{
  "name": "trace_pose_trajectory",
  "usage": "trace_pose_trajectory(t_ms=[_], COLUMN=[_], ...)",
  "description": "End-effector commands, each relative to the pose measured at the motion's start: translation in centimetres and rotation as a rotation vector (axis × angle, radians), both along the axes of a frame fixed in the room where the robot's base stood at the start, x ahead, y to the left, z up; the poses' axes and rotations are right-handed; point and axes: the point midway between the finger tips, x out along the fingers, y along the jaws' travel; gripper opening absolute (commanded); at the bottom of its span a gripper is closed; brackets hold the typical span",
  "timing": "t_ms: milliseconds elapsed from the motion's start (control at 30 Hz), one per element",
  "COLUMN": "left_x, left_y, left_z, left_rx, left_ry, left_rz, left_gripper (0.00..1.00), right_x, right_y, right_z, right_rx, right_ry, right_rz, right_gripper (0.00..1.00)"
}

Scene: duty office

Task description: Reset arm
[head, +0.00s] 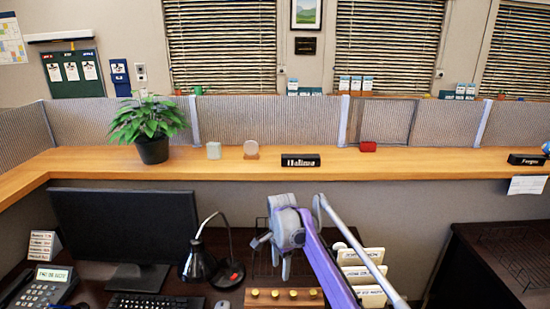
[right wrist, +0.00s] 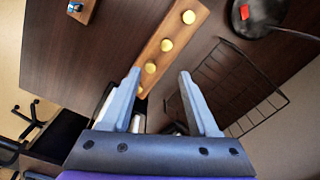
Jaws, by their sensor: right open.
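My right gripper (head: 273,257) is above the dark desk in the head view, with its purple arm reaching up from the bottom right. In the right wrist view the right gripper (right wrist: 160,76) has its two grey-blue fingers spread apart, with nothing held between them. A wooden strip with several yellow knobs (head: 284,294) lies below it on the desk. The strip also shows just beyond the fingertips in the right wrist view (right wrist: 173,26). My left gripper is not in view.
A black wire rack (right wrist: 235,85) and a lamp (head: 198,264) are near the right gripper. File dividers (head: 361,272) stand to its right. A monitor (head: 123,225) and keyboard (head: 140,301) are at left. A wooden ledge (head: 220,171) runs behind, bearing a potted plant (head: 151,150).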

Motion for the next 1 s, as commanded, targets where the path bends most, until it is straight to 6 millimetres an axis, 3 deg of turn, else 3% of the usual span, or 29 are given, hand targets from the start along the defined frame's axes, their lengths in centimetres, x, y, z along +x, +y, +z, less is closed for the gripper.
trace_pose_trajectory(t_ms=[200, 367, 500, 767, 1000], left_x=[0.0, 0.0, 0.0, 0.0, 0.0], left_y=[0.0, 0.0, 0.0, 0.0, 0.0], left_z=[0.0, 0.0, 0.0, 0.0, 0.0], left_rx=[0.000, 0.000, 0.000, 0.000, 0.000], left_ry=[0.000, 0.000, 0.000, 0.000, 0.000], left_rz=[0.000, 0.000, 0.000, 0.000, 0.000], left_gripper=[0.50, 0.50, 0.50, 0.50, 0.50], right_x=[-4.9, -9.8, -14.7, -24.9, -33.3], right_y=[-4.4, -7.3, -9.7, -13.3, -15.3], right_z=[4.3, 6.1, 6.5, 4.5, 0.0], right_rx=[0.001, -0.015, -0.041, -0.122, -0.218], right_ry=[-0.085, -0.152, -0.210, -0.309, -0.378], right_rz=[0.197, 0.351, 0.484, 0.730, 0.932], right_gripper=[0.60, 0.60, 0.60, 0.60, 0.60])
